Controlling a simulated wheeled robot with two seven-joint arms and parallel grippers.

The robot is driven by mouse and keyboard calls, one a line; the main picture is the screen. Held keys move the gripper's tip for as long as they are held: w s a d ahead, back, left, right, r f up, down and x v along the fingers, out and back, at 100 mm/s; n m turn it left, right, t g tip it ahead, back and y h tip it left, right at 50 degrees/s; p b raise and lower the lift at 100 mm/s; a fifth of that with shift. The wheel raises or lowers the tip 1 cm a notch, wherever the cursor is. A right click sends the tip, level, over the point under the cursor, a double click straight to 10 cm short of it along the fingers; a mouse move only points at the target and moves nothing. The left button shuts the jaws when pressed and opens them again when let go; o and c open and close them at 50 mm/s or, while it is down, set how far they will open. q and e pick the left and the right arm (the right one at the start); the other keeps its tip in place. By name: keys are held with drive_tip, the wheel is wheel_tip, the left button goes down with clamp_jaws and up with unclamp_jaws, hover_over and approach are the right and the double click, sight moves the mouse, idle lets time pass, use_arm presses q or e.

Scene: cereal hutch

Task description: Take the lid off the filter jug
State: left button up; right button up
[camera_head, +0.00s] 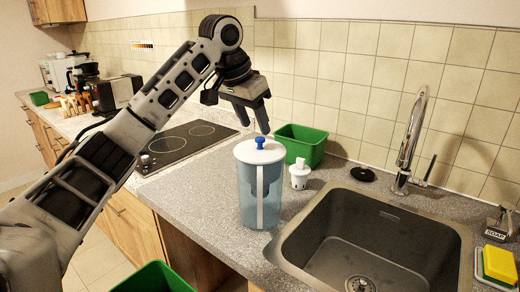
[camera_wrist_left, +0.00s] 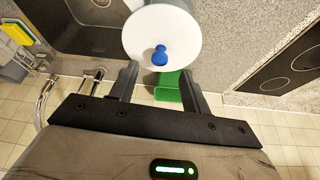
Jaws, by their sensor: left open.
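The filter jug (camera_head: 259,195) is a clear bluish jug standing upright on the counter, left of the sink. Its white lid (camera_head: 259,152) with a blue knob (camera_head: 260,142) sits on top. The lid also shows in the left wrist view (camera_wrist_left: 188,38), with the blue knob (camera_wrist_left: 160,55) ahead of the fingers. My left gripper (camera_head: 257,120) is open and empty above and just behind the knob, apart from it. In the left wrist view the gripper (camera_wrist_left: 160,85) has its fingers spread wide, one on each side of the knob's line. My right gripper is not in view.
A black hob (camera_head: 180,143) is to the left. A sponge (camera_head: 499,265) lies at far right.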

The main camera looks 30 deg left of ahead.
sight(259, 138)
use_arm(q)
drive_tip(key=x, duration=0.4)
drive_tip(key=shift+f+p, duration=0.3)
drive_tip(key=shift+f, duration=0.1)
clamp_jaws()
drive_tip(key=shift+d+r, duration=0.1)
